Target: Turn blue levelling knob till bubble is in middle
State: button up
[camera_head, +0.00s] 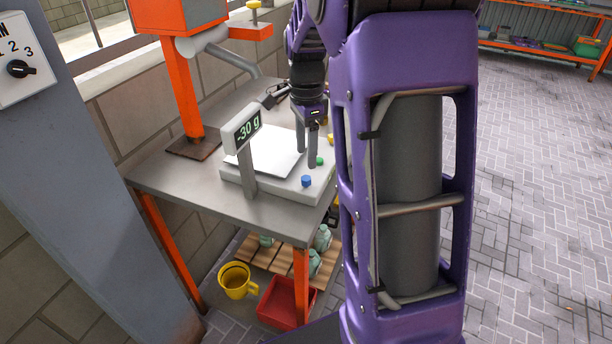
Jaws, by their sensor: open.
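The blue levelling knob (306,181) sits at the front corner of a pale bench scale (262,186) on the grey metal table. A green knob (320,160) is farther back along the scale's right side, and a yellow knob (330,139) is beyond it. The scale's display (243,129) reads -30 g. My gripper (306,160) points down over the scale's right side, its fingers apart and empty, behind the blue knob and close to the green one. I cannot tell whether a finger touches the scale. The bubble cannot be made out in this view.
The display post stands left of my gripper. An orange press-like stand (185,85) with a grey arm is at the table's back left. The table's front left is clear.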

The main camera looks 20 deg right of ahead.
aim_at(306, 178)
notch_tip(306, 178, down, 7)
jog(key=shift+r+b, duration=0.1)
jog(key=shift+b, duration=0.35)
grip_shut()
